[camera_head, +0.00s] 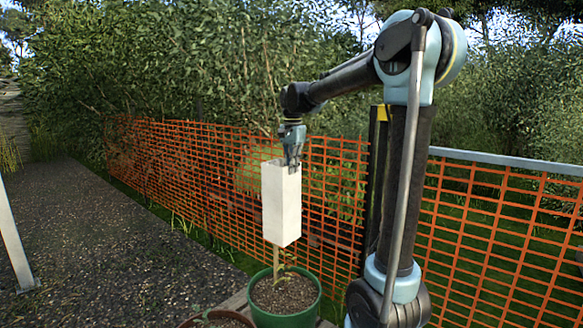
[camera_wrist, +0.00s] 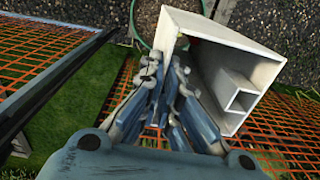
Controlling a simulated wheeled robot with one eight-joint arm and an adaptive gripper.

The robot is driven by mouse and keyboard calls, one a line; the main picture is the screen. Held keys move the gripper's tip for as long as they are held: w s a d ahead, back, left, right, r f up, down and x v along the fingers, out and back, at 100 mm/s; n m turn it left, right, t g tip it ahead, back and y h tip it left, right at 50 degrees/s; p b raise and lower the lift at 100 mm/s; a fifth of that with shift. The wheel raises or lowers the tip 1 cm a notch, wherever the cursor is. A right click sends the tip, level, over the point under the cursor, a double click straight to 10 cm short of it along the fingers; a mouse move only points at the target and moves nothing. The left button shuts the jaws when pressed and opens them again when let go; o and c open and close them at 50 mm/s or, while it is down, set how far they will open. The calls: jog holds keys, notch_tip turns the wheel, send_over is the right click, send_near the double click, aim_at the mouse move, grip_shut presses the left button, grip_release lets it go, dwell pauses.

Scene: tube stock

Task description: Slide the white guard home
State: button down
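The white guard (camera_head: 282,210) is a tall, square, open tube, roughly upright above a green pot (camera_head: 288,319). My gripper (camera_head: 291,166) is at its top edge, shut on one wall. In the wrist view my gripper (camera_wrist: 168,92) has fingers on both sides of the wall of the guard (camera_wrist: 212,62). A smaller square sleeve (camera_wrist: 240,99) runs along the inside of the guard. A pale stake (camera_head: 276,262) stands in the pot's soil and meets the guard's lower end. Its top is hidden, so I cannot tell whether it is inside the sleeve. A small plant (camera_head: 287,268) grows beside it.
A second, reddish-brown pot (camera_head: 217,319) stands at the lower left of the green pot, on a slatted wooden surface (camera_head: 237,303). Orange mesh fencing (camera_head: 190,170) runs behind, with a dark post (camera_head: 376,190). The gravel path (camera_head: 90,240) to the left is open.

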send_over(292, 219)
jog(key=shift+w+f, duration=0.2)
jog(key=shift+f, duration=3.15)
jog(key=shift+f, duration=3.7)
jog(key=shift+f, duration=3.75)
